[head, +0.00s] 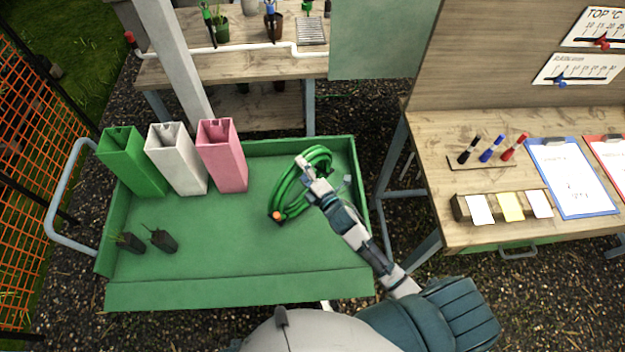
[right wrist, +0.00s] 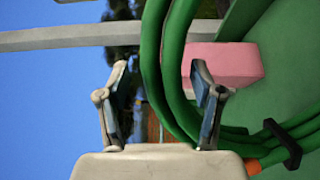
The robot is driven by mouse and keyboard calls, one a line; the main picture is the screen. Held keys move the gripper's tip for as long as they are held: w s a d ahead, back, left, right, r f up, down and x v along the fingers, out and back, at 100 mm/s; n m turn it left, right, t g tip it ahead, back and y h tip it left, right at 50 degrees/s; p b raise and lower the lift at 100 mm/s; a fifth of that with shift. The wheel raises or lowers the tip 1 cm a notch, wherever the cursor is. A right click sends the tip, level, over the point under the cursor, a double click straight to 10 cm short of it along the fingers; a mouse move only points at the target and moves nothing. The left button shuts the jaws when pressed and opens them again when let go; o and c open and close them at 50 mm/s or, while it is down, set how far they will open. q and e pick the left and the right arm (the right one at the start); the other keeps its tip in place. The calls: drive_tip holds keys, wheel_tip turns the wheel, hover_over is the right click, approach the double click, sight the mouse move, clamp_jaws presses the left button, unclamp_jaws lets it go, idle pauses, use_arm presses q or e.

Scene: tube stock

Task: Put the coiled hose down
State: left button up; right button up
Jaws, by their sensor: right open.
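The coiled green hose (head: 286,203) rests in the green tray cart (head: 225,262), near its right end. It has an orange end and a black tie, both visible in the right wrist view. My right gripper (head: 309,170) is at the coil's upper right side, partly covering it. In the right wrist view my right gripper (right wrist: 160,95) has its fingers spread. Strands of the hose (right wrist: 152,60) show between the fingers and run behind the right-hand finger. I cannot tell whether the fingers touch the hose. My left gripper is out of view.
Green (head: 132,165), white (head: 178,160) and pink (head: 222,158) square tubes stand at the tray's back left. Two small dark pots (head: 163,241) sit at the left front. The tray's middle is clear. A wooden bench (head: 440,165) with clipboards and markers stands at right.

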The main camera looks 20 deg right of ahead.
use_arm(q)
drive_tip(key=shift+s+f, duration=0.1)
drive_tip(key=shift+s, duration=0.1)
use_arm(e)
drive_tip(key=v, duration=0.9)
drive_tip(key=shift+s, duration=0.35)
drive_tip(key=shift+d+r, duration=0.1)
